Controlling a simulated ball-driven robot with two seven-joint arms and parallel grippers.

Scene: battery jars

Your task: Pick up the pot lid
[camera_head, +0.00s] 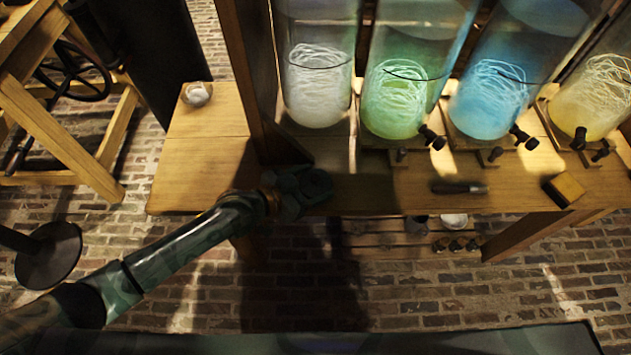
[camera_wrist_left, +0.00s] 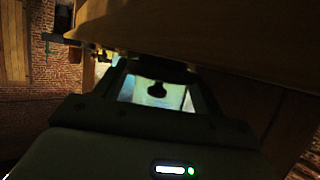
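I cannot make out a pot lid for certain. A small whitish round object (camera_head: 196,94) sits on the left end of the wooden bench, and its type is unclear. My left gripper (camera_head: 308,188) is at the bench's front edge, in front of the jars and right of that object. In the left wrist view its fingers (camera_wrist_left: 157,78) stand apart, so it is open. A dark knob-like shape (camera_wrist_left: 157,90) shows in the gap against a pale, lit background; I cannot tell what it is or whether it is touched. My right gripper is not in view.
Glowing jars, white (camera_head: 318,95), green (camera_head: 393,105), blue (camera_head: 490,100) and yellow (camera_head: 597,105), stand along the bench (camera_head: 205,160) with black taps. A dark tool (camera_head: 458,188) and a wooden block (camera_head: 564,189) lie at its front. A dark post (camera_head: 248,70) rises beside the jars.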

